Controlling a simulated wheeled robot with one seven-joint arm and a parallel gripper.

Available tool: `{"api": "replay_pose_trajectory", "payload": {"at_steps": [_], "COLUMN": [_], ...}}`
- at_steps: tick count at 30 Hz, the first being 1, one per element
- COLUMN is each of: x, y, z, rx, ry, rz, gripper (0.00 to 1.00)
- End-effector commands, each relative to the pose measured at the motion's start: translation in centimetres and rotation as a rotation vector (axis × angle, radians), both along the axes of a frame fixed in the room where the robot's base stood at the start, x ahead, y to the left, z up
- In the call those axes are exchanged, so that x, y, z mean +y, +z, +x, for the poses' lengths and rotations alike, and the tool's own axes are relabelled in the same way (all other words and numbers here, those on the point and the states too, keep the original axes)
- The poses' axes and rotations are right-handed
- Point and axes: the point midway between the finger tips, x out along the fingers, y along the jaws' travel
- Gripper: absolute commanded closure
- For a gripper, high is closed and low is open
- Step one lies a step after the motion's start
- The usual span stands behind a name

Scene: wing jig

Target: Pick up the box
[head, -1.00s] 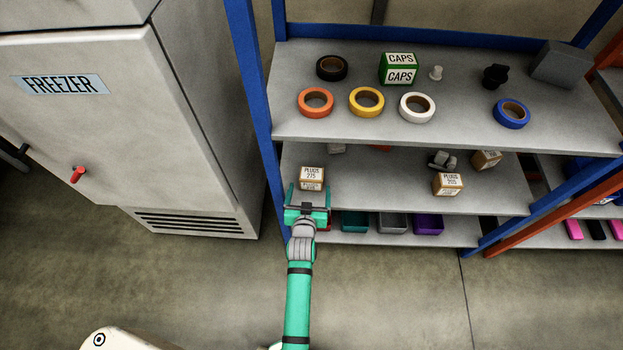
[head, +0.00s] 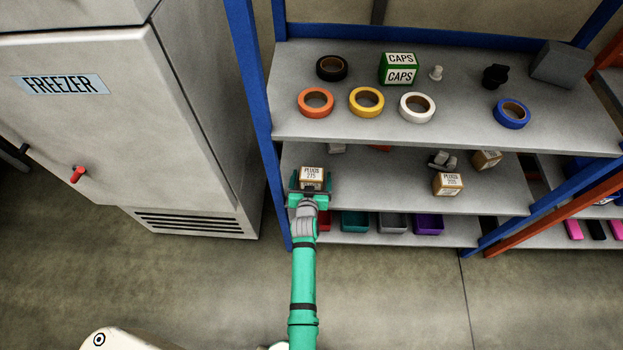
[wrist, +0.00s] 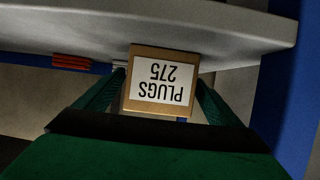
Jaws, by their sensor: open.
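The box (head: 312,178), brown with a white label reading PLUGS 275, sits at the left front of the middle shelf. In the wrist view the box (wrist: 160,82) shows upside down between the two green fingers. My gripper (head: 311,183) is open, with one finger on each side of the box. In the wrist view my gripper (wrist: 160,97) has a finger close to each side; I cannot tell whether either touches it.
The upper shelf (head: 455,127) hangs above and behind the box, holding tape rolls and a green CAPS box (head: 399,69). A blue post (head: 254,100) stands close on the left. Another PLUGS box (head: 447,184) sits further right. Coloured bins (head: 355,222) stand below.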

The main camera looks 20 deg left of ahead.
Motion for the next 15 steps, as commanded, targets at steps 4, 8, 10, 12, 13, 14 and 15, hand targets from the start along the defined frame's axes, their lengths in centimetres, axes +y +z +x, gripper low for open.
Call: {"api": "replay_pose_trajectory", "payload": {"at_steps": [4,8,10,12,13,14,15], "x": [0.0,0.0,0.0,0.0,0.0,0.0,0.0], "y": [0.01,0.02,0.08,0.08,0.08,0.09,0.16], "z": [-0.02,-0.01,0.01,0.01,0.01,0.01,0.01], "rx": [0.0,0.0,-0.002,-0.002,-0.002,-0.002,-0.002], "ry": [0.0,0.0,0.0,0.0,0.0,0.0,0.0], "rz": [0.0,0.0,0.0,0.0,0.0,0.0,0.0], "gripper": [0.33,0.61,0.61,0.61,0.61,0.61,0.61]}}
